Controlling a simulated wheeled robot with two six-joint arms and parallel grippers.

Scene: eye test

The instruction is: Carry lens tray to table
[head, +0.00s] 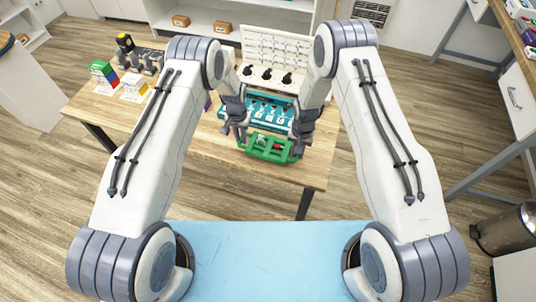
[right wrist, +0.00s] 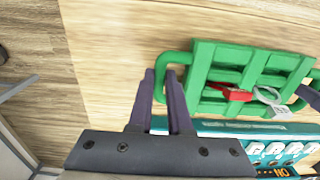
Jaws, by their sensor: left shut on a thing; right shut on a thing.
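The green lens tray (head: 265,157) with side handles is at the table's near edge in the head view. It also shows in the right wrist view (right wrist: 203,65), holding a red piece (right wrist: 230,93) and a clear ring-shaped piece with a white tag (right wrist: 270,97). My left gripper (head: 241,138) is shut on the tray's left handle. My right gripper (head: 296,147) is shut on its right handle; its fingers (right wrist: 163,88) straddle the handle in the wrist view. I cannot tell whether the tray touches the wooden table (head: 200,140).
A teal case (head: 263,110) with white cards lies just behind the tray, below a white board (head: 280,48). Colored boxes (head: 103,73) and dark instruments (head: 128,50) stand at the table's left. A metal bin (head: 508,230) stands on the floor at right.

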